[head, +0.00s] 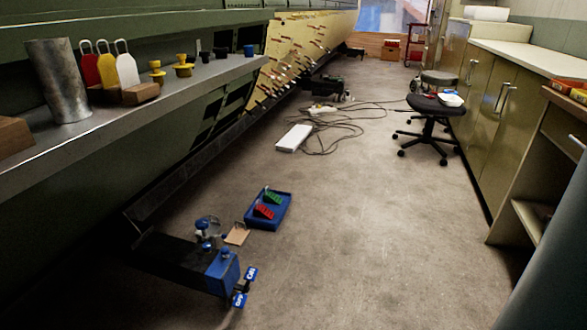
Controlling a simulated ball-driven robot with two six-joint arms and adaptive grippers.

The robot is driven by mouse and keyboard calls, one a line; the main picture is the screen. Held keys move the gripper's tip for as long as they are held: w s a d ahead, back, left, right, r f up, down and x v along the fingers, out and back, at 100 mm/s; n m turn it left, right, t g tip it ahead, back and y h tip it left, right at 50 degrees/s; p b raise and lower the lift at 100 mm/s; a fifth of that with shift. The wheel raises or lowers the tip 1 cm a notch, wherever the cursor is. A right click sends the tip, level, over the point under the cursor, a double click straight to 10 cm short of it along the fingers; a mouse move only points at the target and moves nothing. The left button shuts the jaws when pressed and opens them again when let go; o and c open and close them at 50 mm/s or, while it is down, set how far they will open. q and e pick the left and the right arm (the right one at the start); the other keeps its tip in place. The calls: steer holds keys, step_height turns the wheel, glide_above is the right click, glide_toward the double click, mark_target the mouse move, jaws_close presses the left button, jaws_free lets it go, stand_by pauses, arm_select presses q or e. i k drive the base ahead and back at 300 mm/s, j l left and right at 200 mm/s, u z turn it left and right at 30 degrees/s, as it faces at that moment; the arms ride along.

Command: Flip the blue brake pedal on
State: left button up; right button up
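A dark box-shaped unit (165,257) with a blue end (222,272) sits low at the lower left, near the floor. Two small blue pedal-like tabs with white lettering stick out from its right end, an upper one (251,273) and a lower one (239,300). The lettering is too small to read surely, and I cannot tell which tab is pressed. Blue knobs (206,235) stand on the unit's far side. Neither of my grippers is in view.
A blue tray (283,219) with a red and a green piece lies on the floor beyond the unit. A grey shelf (190,85) holding tags and cups overhangs on the left. Cables, a white box (294,138) and a stool (436,105) are farther back. The middle floor is clear.

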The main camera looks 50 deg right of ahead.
mark_target(240, 301)
steer(key=z, duration=1.2)
steer(key=i+z, duration=0.5)
steer(key=i, duration=0.5)
steer(key=j, duration=0.1)
